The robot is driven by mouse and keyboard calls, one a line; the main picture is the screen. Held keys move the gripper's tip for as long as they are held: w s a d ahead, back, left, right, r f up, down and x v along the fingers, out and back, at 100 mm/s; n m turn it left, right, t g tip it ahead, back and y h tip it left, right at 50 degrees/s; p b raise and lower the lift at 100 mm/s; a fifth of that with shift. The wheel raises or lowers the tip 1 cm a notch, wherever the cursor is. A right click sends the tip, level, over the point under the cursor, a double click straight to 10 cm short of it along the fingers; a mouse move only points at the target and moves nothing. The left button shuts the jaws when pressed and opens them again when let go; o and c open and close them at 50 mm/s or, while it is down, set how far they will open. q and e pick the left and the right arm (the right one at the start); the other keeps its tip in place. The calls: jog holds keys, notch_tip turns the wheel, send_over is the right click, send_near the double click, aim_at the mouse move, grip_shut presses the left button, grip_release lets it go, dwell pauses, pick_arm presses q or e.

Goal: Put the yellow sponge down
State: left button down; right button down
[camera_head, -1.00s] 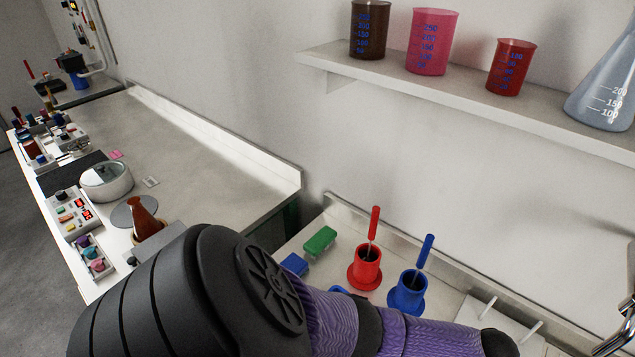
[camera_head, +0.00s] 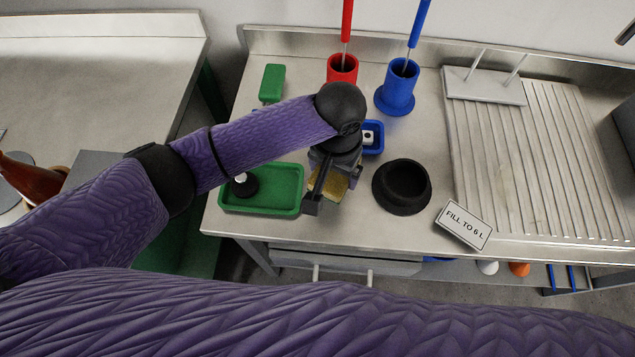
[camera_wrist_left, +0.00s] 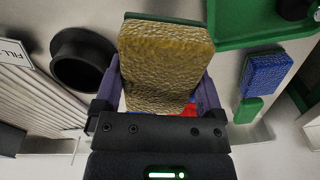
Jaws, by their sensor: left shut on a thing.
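My left gripper (camera_head: 328,195) is shut on the yellow sponge (camera_head: 333,184), over the steel bench between the green tray and a black round holder. In the left wrist view the yellow sponge (camera_wrist_left: 165,65) fills the space between the fingers, with a dark green edge at its far end. Whether it touches the bench cannot be told. My right gripper is not in view.
The green tray (camera_head: 297,206) holds a small black item with a white top. The black round holder (camera_head: 402,187) stands to the right. A red holder (camera_head: 342,70) and a blue holder (camera_head: 398,92) stand behind, and a sign (camera_head: 463,225) near the front edge.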

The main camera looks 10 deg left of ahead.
pick_arm(q)
notch_tip(320, 180, down, 8)
jog(key=b, duration=0.3)
jog(key=shift+r, duration=0.25)
grip_release()
jog(key=shift+f, duration=0.15)
notch_tip(320, 180, up, 12)
jog(key=p, duration=0.5)
jog(key=shift+f+p, duration=0.2)
jog(key=shift+p, duration=0.15)
jog(key=shift+r, duration=0.4)
